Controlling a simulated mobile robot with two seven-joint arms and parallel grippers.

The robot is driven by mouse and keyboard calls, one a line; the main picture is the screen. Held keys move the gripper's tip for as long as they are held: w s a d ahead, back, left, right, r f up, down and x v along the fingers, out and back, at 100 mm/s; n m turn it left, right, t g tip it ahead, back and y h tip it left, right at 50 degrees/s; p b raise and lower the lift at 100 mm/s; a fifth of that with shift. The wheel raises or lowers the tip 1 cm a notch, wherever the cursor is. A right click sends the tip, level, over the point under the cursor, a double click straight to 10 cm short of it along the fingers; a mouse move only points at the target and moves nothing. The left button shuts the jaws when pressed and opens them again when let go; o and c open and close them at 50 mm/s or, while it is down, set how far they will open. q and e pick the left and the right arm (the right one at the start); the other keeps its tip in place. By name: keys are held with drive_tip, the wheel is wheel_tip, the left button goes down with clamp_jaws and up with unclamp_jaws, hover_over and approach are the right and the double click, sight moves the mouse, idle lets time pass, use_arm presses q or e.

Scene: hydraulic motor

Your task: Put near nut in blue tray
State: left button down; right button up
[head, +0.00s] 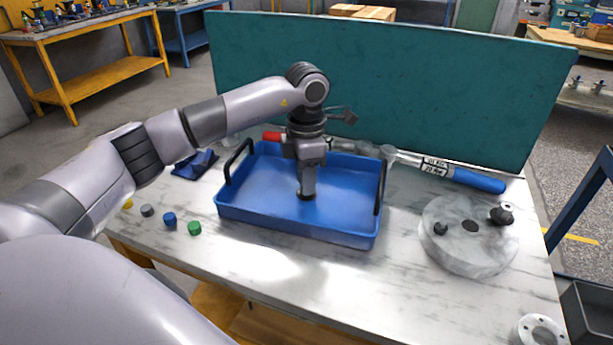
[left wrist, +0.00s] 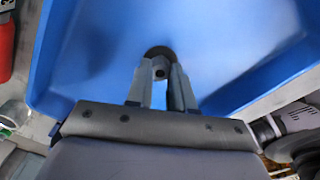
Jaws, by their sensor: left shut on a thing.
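The blue tray (head: 260,219) stands on the marble-topped table with a black handle at each end. My left gripper (head: 307,190) points down inside it, near the middle of its floor. In the left wrist view the gripper (left wrist: 163,82) is shut on a small grey nut (left wrist: 160,70) with a dark round rim, just at its fingertips. The nut is low over the tray floor; I cannot tell whether it touches. In the head view only a dark bit of the nut (head: 306,196) shows under the fingers. My right gripper is not in view.
A round grey stone-like disc (head: 458,252) with dark fittings stands to the right. A torque wrench (head: 478,181) lies behind the tray. Several small caps, including a green one (head: 194,228), lie at the front left. A teal panel (head: 390,90) closes the back.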

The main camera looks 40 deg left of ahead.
use_arm(q)
drive_tip(key=c, duration=1.4)
unclamp_jaws()
drive_tip(key=shift+f, duration=0.15)
drive_tip(key=o, duration=0.4)
drive_tip(key=shift+r, duration=0.25)
wheel_tip(320, 180, up, 12)
drive_tip(key=shift+f+p, duration=0.1)
drive_tip(key=shift+p, duration=0.25)
